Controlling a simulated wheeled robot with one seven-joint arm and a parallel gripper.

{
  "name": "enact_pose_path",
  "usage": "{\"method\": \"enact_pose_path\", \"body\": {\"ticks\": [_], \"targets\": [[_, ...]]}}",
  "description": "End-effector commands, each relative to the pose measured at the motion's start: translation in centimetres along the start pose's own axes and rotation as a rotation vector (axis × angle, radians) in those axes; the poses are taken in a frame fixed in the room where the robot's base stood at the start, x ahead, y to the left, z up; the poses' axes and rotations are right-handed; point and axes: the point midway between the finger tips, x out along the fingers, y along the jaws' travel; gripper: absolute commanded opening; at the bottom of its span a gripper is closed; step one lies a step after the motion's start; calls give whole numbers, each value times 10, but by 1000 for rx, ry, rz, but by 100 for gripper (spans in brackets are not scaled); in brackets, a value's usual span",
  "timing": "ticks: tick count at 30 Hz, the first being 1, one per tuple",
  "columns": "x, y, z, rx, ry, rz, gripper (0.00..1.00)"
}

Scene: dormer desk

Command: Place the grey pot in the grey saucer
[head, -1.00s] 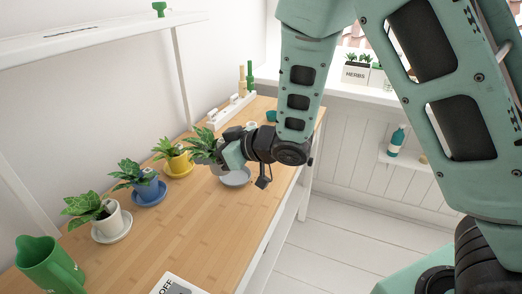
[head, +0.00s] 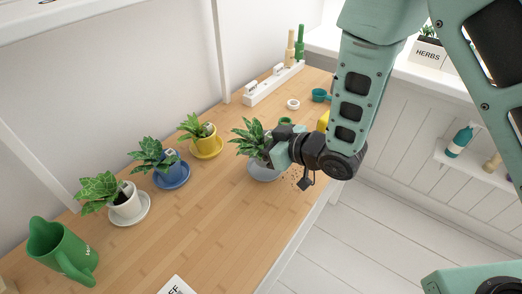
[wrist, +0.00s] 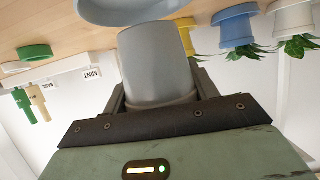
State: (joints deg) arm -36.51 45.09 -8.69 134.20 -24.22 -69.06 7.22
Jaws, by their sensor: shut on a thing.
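The grey pot (wrist: 158,65) is held between my gripper's fingers in the wrist view, which is upside down. Its leafy green plant (head: 250,137) shows in the head view, upright, while the pot itself is mostly hidden by my gripper (head: 272,152). The grey saucer (head: 264,174) lies on the desk just under the pot. It also shows in the wrist view (wrist: 130,12), close to the pot's base. I cannot tell whether pot and saucer touch.
On the desk (head: 195,235), yellow (head: 207,143), blue (head: 172,175) and white (head: 127,205) potted plants stand on saucers to the left. A green watering can (head: 62,252) is at the front left. A white rack (head: 273,84) stands at the back.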

Motion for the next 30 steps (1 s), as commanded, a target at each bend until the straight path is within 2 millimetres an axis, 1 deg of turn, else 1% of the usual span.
{"method": "enact_pose_path", "body": {"ticks": [1,4,6,15,19,20,21,22,30], "targets": [[3,0,9,0,-5,-1,30],[8,0,21,0,-4,-2,30],[10,0,25,0,-1,-1,30],[11,0,27,0,0,0,30],[13,0,32,0,0,0,30],[12,0,30,0,-1,0,66],[12,0,30,0,-1,-1,78],[12,0,30,0,-1,0,80],[12,0,29,0,-1,0,80]]}}
